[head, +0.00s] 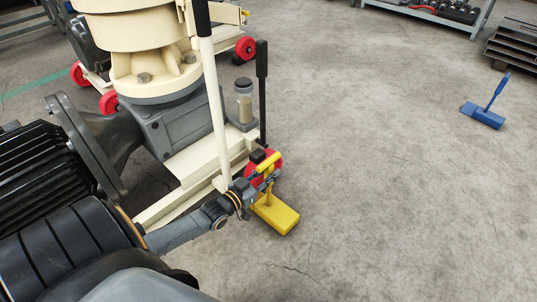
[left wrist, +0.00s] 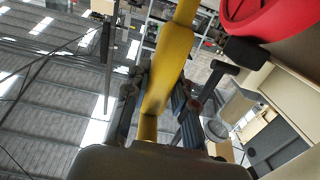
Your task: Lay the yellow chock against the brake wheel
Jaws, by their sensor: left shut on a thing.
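The yellow chock (head: 277,216) is a wedge block with an upright handle, at the front corner of the machine's cream frame in the head view. My left gripper (head: 265,181) is shut on its handle, which also shows yellow between the fingers in the left wrist view (left wrist: 170,65). A red wheel (head: 251,168), probably the brake wheel, is right behind the handle and partly hidden by it and the gripper. The wheel also shows at top right in the left wrist view (left wrist: 270,14). I cannot tell whether chock and wheel touch, or whether the block rests on the floor. My right gripper is out of view.
The cream frame (head: 190,165) carries a grey gearbox and motor. A black lever (head: 262,90) and a cream lever (head: 213,90) stand close to the gripper. A blue chock (head: 484,114) sits at the far right.

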